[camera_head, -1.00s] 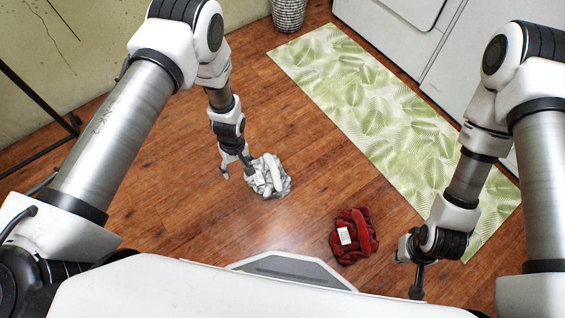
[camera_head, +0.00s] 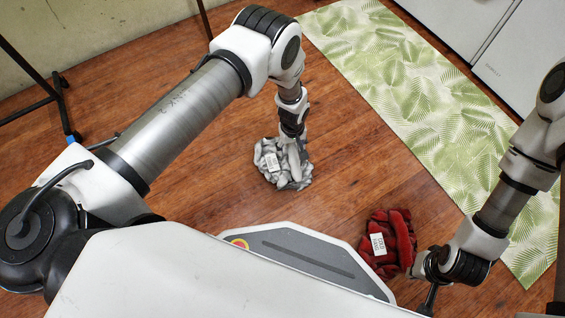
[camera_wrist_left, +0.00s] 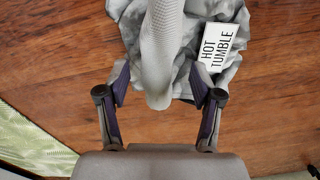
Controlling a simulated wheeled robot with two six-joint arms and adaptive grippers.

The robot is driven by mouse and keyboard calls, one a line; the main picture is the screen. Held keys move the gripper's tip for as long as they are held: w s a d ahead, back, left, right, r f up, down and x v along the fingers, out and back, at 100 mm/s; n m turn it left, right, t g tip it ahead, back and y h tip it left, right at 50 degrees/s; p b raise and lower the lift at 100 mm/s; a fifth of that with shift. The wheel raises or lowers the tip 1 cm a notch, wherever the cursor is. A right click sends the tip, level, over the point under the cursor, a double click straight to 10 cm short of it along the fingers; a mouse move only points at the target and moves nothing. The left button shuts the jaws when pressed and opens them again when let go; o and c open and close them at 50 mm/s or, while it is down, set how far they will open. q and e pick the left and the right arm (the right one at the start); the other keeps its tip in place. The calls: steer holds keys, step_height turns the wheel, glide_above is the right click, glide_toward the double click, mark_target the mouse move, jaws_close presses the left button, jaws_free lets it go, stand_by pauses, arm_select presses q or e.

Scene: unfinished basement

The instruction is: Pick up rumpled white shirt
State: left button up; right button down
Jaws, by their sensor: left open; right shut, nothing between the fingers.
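The rumpled white shirt (camera_head: 284,172) lies bunched on the wood floor in the head view, looking light grey. It also shows in the left wrist view (camera_wrist_left: 135,25), with a white tag (camera_wrist_left: 215,46) reading "HOT TUMBLE". My left gripper (camera_head: 293,142) is at the shirt's upper part in the head view, pointing down. In the left wrist view its open fingers (camera_wrist_left: 160,88) stand on both sides of a raised fold of the shirt. Whether they touch the fold I cannot tell. My right gripper (camera_head: 428,305) is shut and empty, low at the right near a red garment.
The bunched red garment (camera_head: 390,243) with a white tag lies right of the shirt. A green leaf-patterned mat (camera_head: 420,110) runs diagonally behind, beside a white appliance (camera_head: 520,60). A dark stand (camera_head: 62,105) is at the far left. Floor around the shirt is clear.

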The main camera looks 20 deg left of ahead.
arm_select(q)
step_height(320, 180, down, 3)
steer(key=shift+r+b, duration=0.1)
steer(key=shift+b, duration=0.25)
steer(key=shift+r, duration=0.1)
jaws_close()
arm_select(e)
steer(key=shift+f, duration=0.8)
arm_select(q)
steer(key=shift+r+p, duration=0.15)
steer(key=shift+p, duration=0.15)
arm_select(e)
steer(key=shift+r, duration=0.15)
